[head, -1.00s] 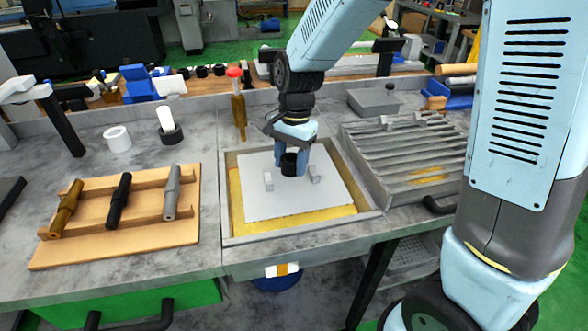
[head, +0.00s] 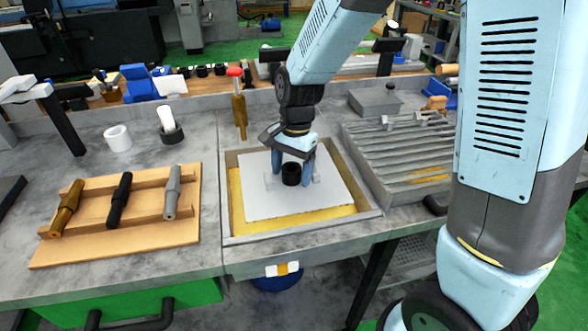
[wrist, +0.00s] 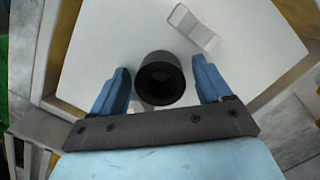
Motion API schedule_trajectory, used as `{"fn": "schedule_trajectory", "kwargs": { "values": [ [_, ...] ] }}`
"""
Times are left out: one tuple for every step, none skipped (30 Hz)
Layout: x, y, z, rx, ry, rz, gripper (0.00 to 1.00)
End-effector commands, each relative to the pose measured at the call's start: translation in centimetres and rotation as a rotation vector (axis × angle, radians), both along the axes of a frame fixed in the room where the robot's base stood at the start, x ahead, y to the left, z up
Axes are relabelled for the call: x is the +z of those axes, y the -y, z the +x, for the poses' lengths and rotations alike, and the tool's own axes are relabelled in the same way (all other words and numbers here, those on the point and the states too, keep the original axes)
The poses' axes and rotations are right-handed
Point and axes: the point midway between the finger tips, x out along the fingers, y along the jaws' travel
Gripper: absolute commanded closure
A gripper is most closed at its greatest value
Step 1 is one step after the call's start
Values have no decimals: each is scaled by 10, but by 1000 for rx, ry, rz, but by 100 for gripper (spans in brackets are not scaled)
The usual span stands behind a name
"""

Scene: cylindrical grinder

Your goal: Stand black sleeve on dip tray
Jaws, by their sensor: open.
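The black sleeve (head: 291,175) stands upright on the pale plate (head: 262,203) inside the dip tray (head: 300,236), a square grey-rimmed tray with a yellow floor. My gripper (head: 293,163) is open, with one blue finger on each side of the sleeve. In the wrist view, the sleeve (wrist: 160,78) lies between the fingers (wrist: 159,77) with a gap on both sides. Its round open end faces the camera. The sleeve's base is mostly hidden in the wrist view.
A pale small block (wrist: 195,28) lies on the plate near the sleeve. A wooden rack (head: 110,243) with three spindles is at left. A ribbed grey tray (head: 405,150) adjoins at right. A red-topped brown tool (head: 239,105) stands behind the dip tray.

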Motion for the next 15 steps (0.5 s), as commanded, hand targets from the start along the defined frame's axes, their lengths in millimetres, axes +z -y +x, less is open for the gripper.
{"fn": "schedule_trajectory", "kwargs": {
  "values": [
    [0, 0, 0, 0, 0, 0, 22],
    [1, 0, 0, 0, 0, 0, 22],
    [2, 0, 0, 0, 1, 1, 22],
    [3, 0, 0, 0, 1, 1, 22],
    [5, 0, 1, 0, 1, 0, 22],
    [9, 0, 2, 0, 2, 2, 22],
    [13, 1, 2, -1, 4, 2, 22],
    [16, 1, 3, -1, 4, 2, 22],
    [22, 2, 4, -2, 4, 2, 22],
    [28, 2, 4, -2, 5, 2, 22],
    [33, 3, 5, -2, 4, 2, 22],
    [41, 3, 6, -2, 5, 3, 22],
    [47, 3, 7, -2, 4, 3, 22],
    [53, 4, 8, -2, 6, 3, 22],
    [61, 5, 8, -2, 4, 2, 22]
  ]
}}
